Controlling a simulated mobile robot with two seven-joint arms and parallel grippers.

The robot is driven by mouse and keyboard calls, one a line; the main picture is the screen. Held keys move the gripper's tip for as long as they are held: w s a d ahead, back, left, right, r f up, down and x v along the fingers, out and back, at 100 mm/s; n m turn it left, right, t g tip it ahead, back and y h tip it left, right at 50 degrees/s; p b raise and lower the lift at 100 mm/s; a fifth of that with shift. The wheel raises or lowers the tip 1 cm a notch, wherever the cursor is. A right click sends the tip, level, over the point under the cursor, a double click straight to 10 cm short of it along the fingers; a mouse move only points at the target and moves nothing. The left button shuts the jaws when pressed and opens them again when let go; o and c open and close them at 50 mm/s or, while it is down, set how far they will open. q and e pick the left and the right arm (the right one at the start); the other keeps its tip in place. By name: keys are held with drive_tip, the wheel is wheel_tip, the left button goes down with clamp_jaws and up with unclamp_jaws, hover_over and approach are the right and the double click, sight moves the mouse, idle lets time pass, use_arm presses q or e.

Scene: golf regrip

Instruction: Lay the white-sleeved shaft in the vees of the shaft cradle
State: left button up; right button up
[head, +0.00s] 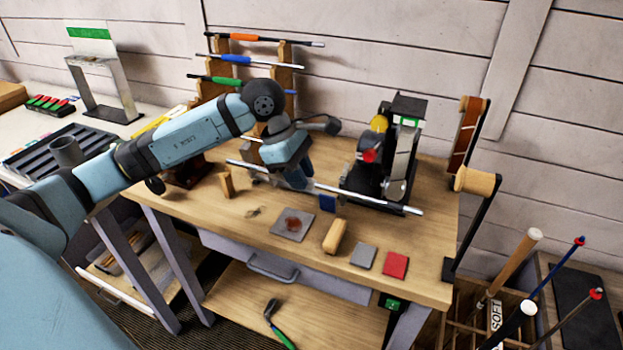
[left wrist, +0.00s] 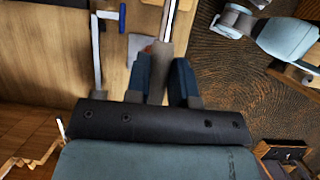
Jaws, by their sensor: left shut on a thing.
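My left gripper (head: 299,184) is over the middle of the workbench, fingers pointing down. It is shut on the white-sleeved shaft (head: 372,200), which lies across the fingers and reaches past the vice on the right. The shaft cradle appears to be the wooden rack (head: 284,77) at the back of the bench. Shafts with orange, blue and green sleeves lie across it. My forearm hides its lower part. My right gripper is not in view.
A dark vice-like machine (head: 386,160) stands right of the gripper. A grey square pad (head: 293,223), a wooden block (head: 335,236) and a red pad (head: 395,265) lie along the bench front. A post with a wooden roller (head: 478,181) rises at the right edge.

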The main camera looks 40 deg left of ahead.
use_arm(q)
drive_tip(key=shift+w+a+r, duration=0.1)
drive_tip(key=shift+w+r, duration=0.05)
drive_tip(key=shift+w, duration=0.3)
drive_tip(key=w+a+f, duration=0.2)
drive_tip(key=w+f, duration=0.1)
drive_tip(key=w, duration=0.5)
drive_tip(key=shift+w, duration=0.15)
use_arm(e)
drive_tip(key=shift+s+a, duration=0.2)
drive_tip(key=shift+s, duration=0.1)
use_arm(q)
drive_tip(key=shift+f+b, duration=0.35)
drive_tip(key=shift+b, duration=0.3)
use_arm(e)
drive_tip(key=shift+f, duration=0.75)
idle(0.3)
use_arm(q)
drive_tip(key=shift+s+a+b, duration=0.2)
drive_tip(key=shift+a+b, duration=0.45)
drive_tip(key=shift+a, duration=0.15)
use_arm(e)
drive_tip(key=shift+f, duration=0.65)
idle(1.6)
use_arm(q)
drive_tip(key=o, duration=0.9)
